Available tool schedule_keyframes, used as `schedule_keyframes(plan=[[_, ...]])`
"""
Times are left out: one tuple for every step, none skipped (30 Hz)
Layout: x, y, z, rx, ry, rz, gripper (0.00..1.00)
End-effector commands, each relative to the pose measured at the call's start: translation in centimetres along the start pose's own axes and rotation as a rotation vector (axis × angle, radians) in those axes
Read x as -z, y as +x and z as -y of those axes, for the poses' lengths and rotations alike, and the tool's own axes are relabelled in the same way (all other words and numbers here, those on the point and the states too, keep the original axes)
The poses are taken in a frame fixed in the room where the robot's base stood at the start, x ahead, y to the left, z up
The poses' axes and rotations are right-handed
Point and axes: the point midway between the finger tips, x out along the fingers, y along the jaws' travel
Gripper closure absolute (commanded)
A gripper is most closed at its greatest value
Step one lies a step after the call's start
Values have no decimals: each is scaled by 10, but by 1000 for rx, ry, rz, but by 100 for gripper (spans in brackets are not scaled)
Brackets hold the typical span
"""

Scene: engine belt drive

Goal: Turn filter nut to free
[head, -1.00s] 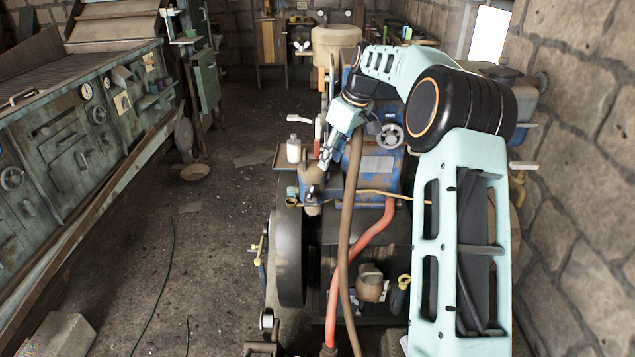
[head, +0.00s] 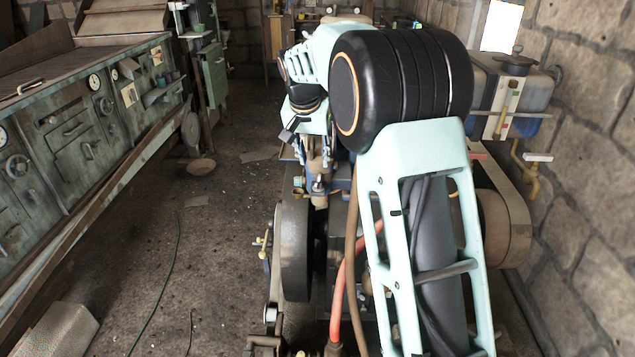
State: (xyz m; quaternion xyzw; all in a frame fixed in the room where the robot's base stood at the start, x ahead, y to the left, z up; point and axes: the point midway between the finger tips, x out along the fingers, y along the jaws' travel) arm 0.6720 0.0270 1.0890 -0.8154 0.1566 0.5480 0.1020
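My gripper (head: 318,158) hangs downward over the front left part of the engine, left of my own large black arm joint. Its fingers are small and partly hidden, so I cannot tell whether they are open or shut. Just below them a small metal fitting (head: 318,184), possibly the filter nut, sits upright on top of a brown and blue part. A gap between it and the fingers cannot be made out clearly. My arm hides most of the blue engine body behind.
A large black flywheel (head: 293,250) stands below the gripper. A brown hose (head: 351,260) and a red hose (head: 337,300) run down beside my arm. A belt (head: 505,200) and tank (head: 512,85) are at right. The floor (head: 225,240) at left is mostly clear.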

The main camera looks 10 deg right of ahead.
Motion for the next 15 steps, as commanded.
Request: schedule_keyframes(plan=[[-1, 0, 1, -2, 11, -3, 67], [-1, 1, 1, -2, 15, -4, 67], [-1, 3, 1, -3, 18, -4, 67], [0, 6, 1, -3, 19, -5, 67], [0, 9, 0, -3, 20, -4, 67], [0, 14, 0, -3, 20, -3, 67], [-1, 19, 0, -4, 20, -2, 67], [-1, 24, 0, -4, 19, -1, 67], [-1, 31, 0, -3, 19, -2, 67], [-1, 37, 0, -4, 19, -1, 67], [-1, 43, 0, -4, 19, -1, 67], [-1, 51, 0, -4, 19, -2, 67], [-1, 57, 0, -4, 18, -1, 67], [-1, 63, 0, -4, 18, -2, 67], [0, 70, 0, -4, 18, -2, 67]])
